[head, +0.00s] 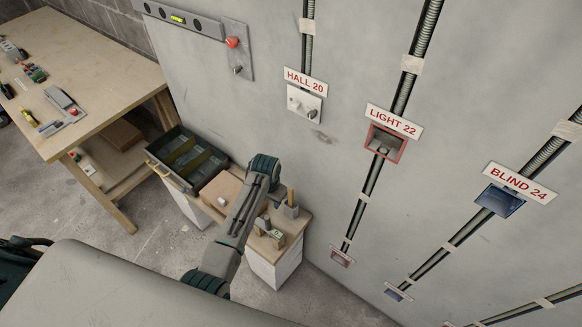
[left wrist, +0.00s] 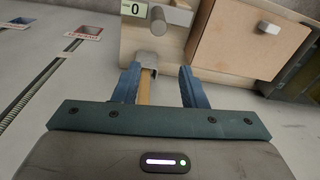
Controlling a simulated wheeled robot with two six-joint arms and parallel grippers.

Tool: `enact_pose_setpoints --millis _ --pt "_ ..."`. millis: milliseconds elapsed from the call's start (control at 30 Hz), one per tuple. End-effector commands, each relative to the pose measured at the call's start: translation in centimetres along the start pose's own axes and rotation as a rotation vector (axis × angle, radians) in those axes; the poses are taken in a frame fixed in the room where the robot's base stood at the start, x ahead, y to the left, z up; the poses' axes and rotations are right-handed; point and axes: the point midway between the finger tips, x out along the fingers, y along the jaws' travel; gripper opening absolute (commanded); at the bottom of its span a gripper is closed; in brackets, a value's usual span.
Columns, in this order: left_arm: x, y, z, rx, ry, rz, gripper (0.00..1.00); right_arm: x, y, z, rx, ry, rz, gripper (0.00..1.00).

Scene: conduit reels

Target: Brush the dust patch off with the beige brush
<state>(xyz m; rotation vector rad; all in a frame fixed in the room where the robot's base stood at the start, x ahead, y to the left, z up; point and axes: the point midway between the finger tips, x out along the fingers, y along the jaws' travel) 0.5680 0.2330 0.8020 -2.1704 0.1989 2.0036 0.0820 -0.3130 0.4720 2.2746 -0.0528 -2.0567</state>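The dust patch (head: 322,137) is a small grey smudge on the wall, just below the HALL 20 switch plate. A tan handle (head: 290,196), seemingly the beige brush's, stands up from a grey holder (head: 291,211) on the low cabinet; its head is hidden. In the left wrist view, the handle (left wrist: 145,88) and holder (left wrist: 150,60) also show. My left gripper (left wrist: 160,74) is open, with the handle between its fingers, nearer the left one and not gripped. In the head view, my arm hides much of that gripper. My right gripper is not seen.
The low cabinet (head: 270,252) stands against the wall beside a dark open tray (head: 200,165). A wooden workbench (head: 90,50) with tools is at the upper left. Conduits, the LIGHT 22 box (head: 384,143) and BLIND 24 box (head: 499,200) are on the wall.

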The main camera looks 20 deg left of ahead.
Motion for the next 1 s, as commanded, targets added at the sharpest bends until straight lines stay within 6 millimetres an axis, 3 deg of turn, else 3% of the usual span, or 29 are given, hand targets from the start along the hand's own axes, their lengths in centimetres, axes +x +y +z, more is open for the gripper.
enact_pose_setpoints --millis 33,100,200,400,667,1000 --pt "-1.5 0.1 -2.0 0.014 -0.002 0.005 0.38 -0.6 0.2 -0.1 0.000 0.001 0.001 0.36" --pt "-2.5 0.3 -4.1 0.034 -0.015 0.014 0.38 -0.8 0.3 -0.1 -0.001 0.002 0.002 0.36" --pt "-2.7 0.8 -6.9 0.068 -0.038 0.028 0.38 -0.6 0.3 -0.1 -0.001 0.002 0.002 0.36" --pt "-3.3 1.6 -10.3 0.117 -0.068 0.044 0.38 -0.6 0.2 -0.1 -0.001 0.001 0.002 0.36" --pt "-2.6 1.8 -10.8 0.126 -0.073 0.046 0.38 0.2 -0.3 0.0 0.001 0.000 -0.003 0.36" --pt "0.9 1.9 -10.4 0.125 -0.073 0.046 0.38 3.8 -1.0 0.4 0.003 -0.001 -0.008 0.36"
